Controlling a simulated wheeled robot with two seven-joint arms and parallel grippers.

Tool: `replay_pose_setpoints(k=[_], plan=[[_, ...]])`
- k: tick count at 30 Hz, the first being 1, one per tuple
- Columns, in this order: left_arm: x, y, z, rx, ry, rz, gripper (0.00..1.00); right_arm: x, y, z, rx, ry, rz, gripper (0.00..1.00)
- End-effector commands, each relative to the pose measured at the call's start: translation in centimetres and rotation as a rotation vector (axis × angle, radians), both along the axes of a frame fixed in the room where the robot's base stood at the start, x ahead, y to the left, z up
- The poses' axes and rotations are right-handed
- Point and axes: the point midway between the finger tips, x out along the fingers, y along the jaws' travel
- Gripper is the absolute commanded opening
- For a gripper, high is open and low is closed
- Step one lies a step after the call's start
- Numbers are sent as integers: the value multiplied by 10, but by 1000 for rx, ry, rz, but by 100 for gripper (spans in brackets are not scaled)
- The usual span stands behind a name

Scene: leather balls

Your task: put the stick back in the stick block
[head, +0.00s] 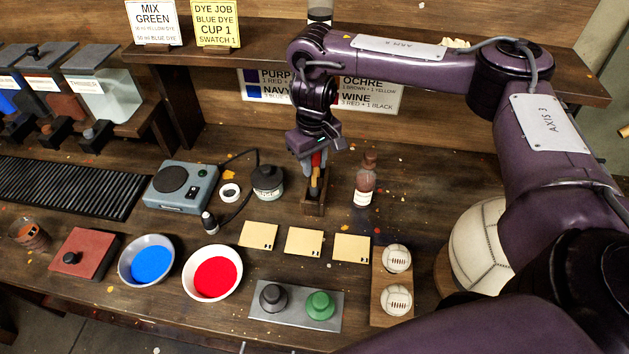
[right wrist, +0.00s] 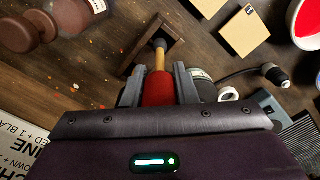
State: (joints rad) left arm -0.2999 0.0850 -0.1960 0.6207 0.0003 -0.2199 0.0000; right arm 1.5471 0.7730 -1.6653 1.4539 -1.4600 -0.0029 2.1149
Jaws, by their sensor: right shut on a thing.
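The stick has a red grip, a tan shaft and a dark tip. My right gripper (head: 316,168) is shut on the stick's red grip; the stick (right wrist: 159,84) points away from the fingers in the right wrist view. The stick block (head: 313,209) is a small brown wooden block on the bench below the gripper. In the right wrist view the stick's dark tip lies at the opening of the stick block (right wrist: 178,42). I cannot tell how far the tip is inside. My left gripper is in no view.
A brown bottle (head: 365,182) stands close right of the block. A dark jar (head: 267,181) and a hot plate (head: 182,187) stand to its left. Tan swatches (head: 304,241) lie in front, with blue (head: 147,260) and red (head: 212,272) dye bowls nearer.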

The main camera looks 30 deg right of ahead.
Motion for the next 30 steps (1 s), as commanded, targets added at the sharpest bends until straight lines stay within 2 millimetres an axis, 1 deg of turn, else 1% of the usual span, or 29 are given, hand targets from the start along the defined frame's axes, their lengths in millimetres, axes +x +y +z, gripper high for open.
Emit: replay_pose_setpoints(k=[1, 7, 13, 16, 23, 27, 28, 30], plan=[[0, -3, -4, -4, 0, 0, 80, -1, 0, -12, 2, 3, -2, 3], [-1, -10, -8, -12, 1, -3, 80, 0, 1, -28, 1, 1, 1, 3], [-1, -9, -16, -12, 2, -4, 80, 0, 1, -57, 1, 2, 0, 3], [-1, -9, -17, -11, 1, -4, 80, 0, 0, -60, 0, -1, -1, 3], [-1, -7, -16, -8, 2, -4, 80, 0, 0, -60, 0, -1, 1, 3], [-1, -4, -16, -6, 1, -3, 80, 0, 1, -64, 0, 0, 1, 3], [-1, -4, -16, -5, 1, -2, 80, 0, 0, -63, 0, -1, 1, 30], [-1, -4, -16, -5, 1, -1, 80, 0, 0, -63, 0, -1, 1, 39]])
